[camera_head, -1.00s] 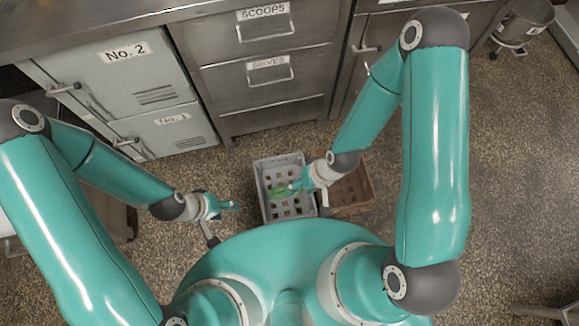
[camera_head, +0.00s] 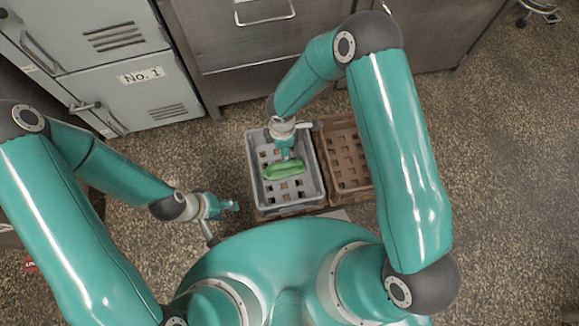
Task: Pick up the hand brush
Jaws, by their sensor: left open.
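A green, elongated object (camera_head: 284,171), which looks like the hand brush, shows over the inside of a grey slotted crate (camera_head: 317,185). It spans crosswise near the crate's middle. My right gripper (camera_head: 286,155) points down at its upper edge, with the fingertips touching it or just above it. The fingers are small here, so whether they are closed on it cannot be told, nor whether it rests on the crate's bottom. My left gripper (camera_head: 233,206) is open and empty, left of the grey crate and apart from it.
A brown slotted crate (camera_head: 345,158) stands against the grey crate's right side. Speckled floor (camera_head: 500,200) is free to the right.

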